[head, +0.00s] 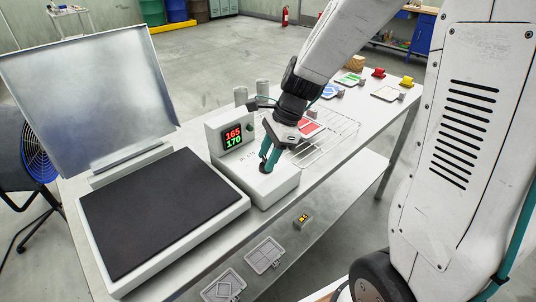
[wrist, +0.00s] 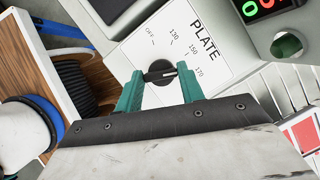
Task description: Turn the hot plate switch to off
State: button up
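The hot plate switch is a black round knob (wrist: 160,72) with a raised bar, on a white panel marked PLATE, OFF, 130, 150 and 170. The bar's light mark points right, towards 170. My gripper (wrist: 160,80) has its teal fingers apart, one on each side of the knob; I cannot tell whether they touch it. In the head view my gripper (head: 266,160) points down at the front of the white control box (head: 283,184) and hides the knob. The box's display (head: 233,136) reads 165 in red and 170 in green.
The black hot plate (head: 160,205) lies left of the box, under a raised metal lid (head: 90,95). A wire rack (head: 330,135) and coloured trays stand to the right. A green round button (wrist: 286,45) is near the knob. Grey grid pieces (head: 265,255) lie on the lower shelf.

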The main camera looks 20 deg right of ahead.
jog(key=shift+c, duration=1.2)
jog(key=shift+n, duration=0.3)
jog(key=n+g, duration=0.1)
jog(key=n, duration=0.3)
jog(key=shift+w+g, duration=0.15)
jog(key=shift+g, duration=0.25)
jog(key=n, duration=0.2)
jog(key=n+g+h, duration=0.1)
jog(key=n, duration=0.1)
jog(key=shift+w+n+g, duration=0.1)
jog(key=shift+n+g, duration=0.2)
jog(key=shift+n, duration=0.1)
jog(key=n, duration=0.2)
jog(key=n+g+h, duration=0.1)
jog(key=n, duration=0.1)
jog(key=shift+w+a+n+h, duration=0.1)
jog(key=shift+a+n+h, duration=0.1)
jog(key=shift+n+h, duration=0.1)
jog(key=n+h, duration=0.1)
jog(key=n, duration=0.3)
jog(key=shift+a+n+g+h, duration=0.1)
jog(key=shift+n+g+h, duration=0.2)
jog(key=shift+n+h, duration=0.1)
jog(key=o, duration=1)
